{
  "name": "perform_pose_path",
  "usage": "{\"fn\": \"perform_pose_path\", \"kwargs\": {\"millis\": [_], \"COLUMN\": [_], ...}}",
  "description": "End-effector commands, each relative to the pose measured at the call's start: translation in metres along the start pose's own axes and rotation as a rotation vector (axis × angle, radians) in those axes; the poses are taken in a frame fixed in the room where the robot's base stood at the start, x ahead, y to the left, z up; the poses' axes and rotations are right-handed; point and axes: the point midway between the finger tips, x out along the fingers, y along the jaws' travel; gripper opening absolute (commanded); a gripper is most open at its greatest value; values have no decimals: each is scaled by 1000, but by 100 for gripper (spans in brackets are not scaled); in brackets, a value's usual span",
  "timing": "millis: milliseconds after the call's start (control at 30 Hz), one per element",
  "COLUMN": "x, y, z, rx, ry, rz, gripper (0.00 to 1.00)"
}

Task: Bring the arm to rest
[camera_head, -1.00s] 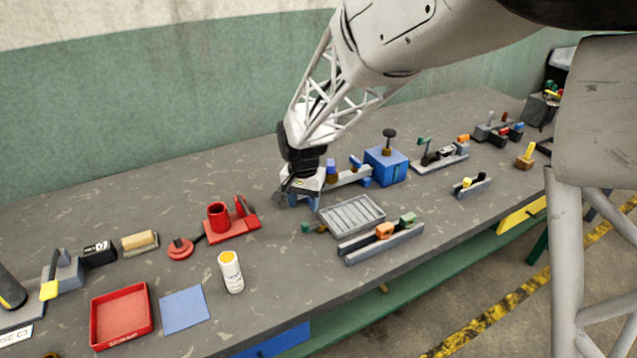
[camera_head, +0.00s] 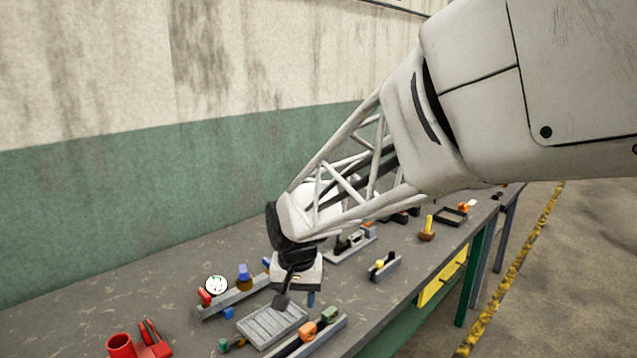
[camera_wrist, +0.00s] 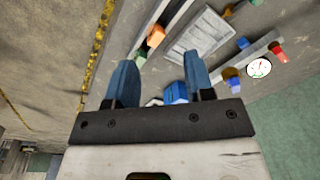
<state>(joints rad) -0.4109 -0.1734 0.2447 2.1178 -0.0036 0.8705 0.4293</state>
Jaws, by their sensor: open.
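My arm reaches in from the upper right of the head view. My gripper (camera_head: 298,298) points down over the workbench (camera_head: 165,290), close to a grey slatted tray (camera_head: 272,326) in that picture. In the wrist view my gripper (camera_wrist: 160,72) has two blue fingers standing wide apart, with nothing held between them. The same slatted tray (camera_wrist: 200,35) lies beyond the fingers. My wrist and gripper hide part of the bench, and the blue box is covered in the head view.
A grey rail (camera_head: 232,298) with a round dial (camera_head: 216,286) lies left of the gripper. Another rail with orange and green blocks (camera_head: 308,330) is at the front. A red holder (camera_head: 121,346) stands lower left. The green and cream wall (camera_head: 100,175) runs behind the bench.

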Motion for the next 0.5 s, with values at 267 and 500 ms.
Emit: {"fn": "perform_pose_path", "kwargs": {"millis": [267, 500], "x": [-35, -55], "y": [74, 128], "z": [38, 80], "rx": [5, 5], "ry": [39, 72], "rz": [-3, 0], "gripper": [49, 49]}}
